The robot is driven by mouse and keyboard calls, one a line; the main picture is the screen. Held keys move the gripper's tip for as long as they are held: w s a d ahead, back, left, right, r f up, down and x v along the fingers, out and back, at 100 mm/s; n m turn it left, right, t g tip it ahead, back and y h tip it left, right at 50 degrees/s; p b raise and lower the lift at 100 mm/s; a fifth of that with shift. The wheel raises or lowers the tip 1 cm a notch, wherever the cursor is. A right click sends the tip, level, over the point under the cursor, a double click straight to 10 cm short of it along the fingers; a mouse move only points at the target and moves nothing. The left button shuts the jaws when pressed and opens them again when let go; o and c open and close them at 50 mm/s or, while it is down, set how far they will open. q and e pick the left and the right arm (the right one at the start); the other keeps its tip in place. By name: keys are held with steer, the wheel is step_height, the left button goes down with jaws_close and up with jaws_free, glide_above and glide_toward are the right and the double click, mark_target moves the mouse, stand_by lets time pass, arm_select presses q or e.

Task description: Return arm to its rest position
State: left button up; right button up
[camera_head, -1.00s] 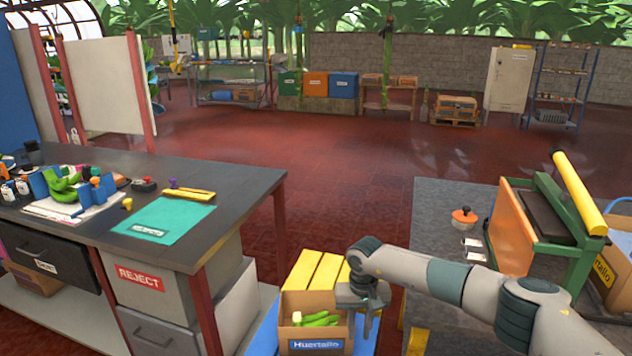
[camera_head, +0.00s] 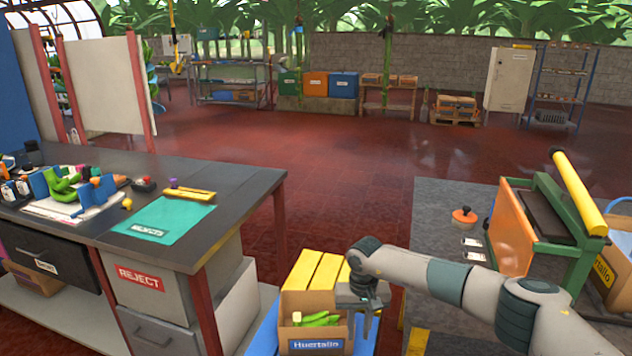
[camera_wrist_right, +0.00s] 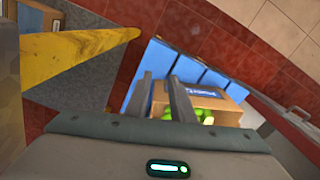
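My right gripper (camera_head: 362,318) hangs beside the right side of a cardboard box (camera_head: 287,330) labelled "Huertallo", at the lower middle of the head view. In the right wrist view its two fingers (camera_wrist_right: 164,105) stand apart with nothing held between them. The box (camera_wrist_right: 222,104) shows beyond the fingers there, with green bananas (camera_head: 318,319) inside. My right arm reaches in from the lower right, bent at the elbow. My left gripper is in neither view.
The box rests on a blue surface beside yellow slats (camera_head: 318,270). A dark worktable (camera_head: 245,180) with a teal mat (camera_head: 168,222) stands left. A grey table (camera_head: 435,215) with an orange and green machine (camera_head: 512,235) stands right.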

steer(key=s+a+f+m+t+y, duration=0.1)
steer(key=s+a+m+y, duration=0.35)
steer(key=a+m, duration=0.35)
steer(key=s+a+f+m+t+y, duration=0.1)
steer(key=s+a+f+m+y, duration=0.15)
steer(key=a+m+y, duration=0.45)
steer(key=s+a+f+m+t+y, duration=0.1)
steer(key=s+a+m+y, duration=0.3)
steer(key=a+m, duration=0.55)
steer(key=s+d+f+m+t+h, duration=0.2)
steer(key=d+f+m+t+h, duration=0.3)
steer(key=d+f+m, duration=0.65)
steer(key=s+d+f+m+t+h, duration=0.2)
steer(key=d+f+m+t+h, duration=0.35)
steer(key=m, duration=1.15)
steer(key=s+d+f+m+g+h, duration=0.1)
steer(key=s+d+f+m+g, duration=0.1)
steer(key=s+d+f+m, duration=0.3)
steer(key=s+d+f+m+g+h, duration=0.1)
steer(key=s+d+f+m+g, duration=0.2)
steer(key=s, duration=1.1)
steer(key=s+d+f+m+g+h, duration=0.1)
steer(key=s+d+f+m+g, duration=0.2)
steer(key=s+d+f+m, duration=0.4)
step_height(320, 180, down, 5)
steer(key=s+m, duration=0.2)
steer(key=s, duration=0.1)
steer(key=shift+d+f+h+p, duration=0.2)
steer(key=shift+d+h+p, duration=0.15)
steer(key=shift+h+p, duration=0.05)
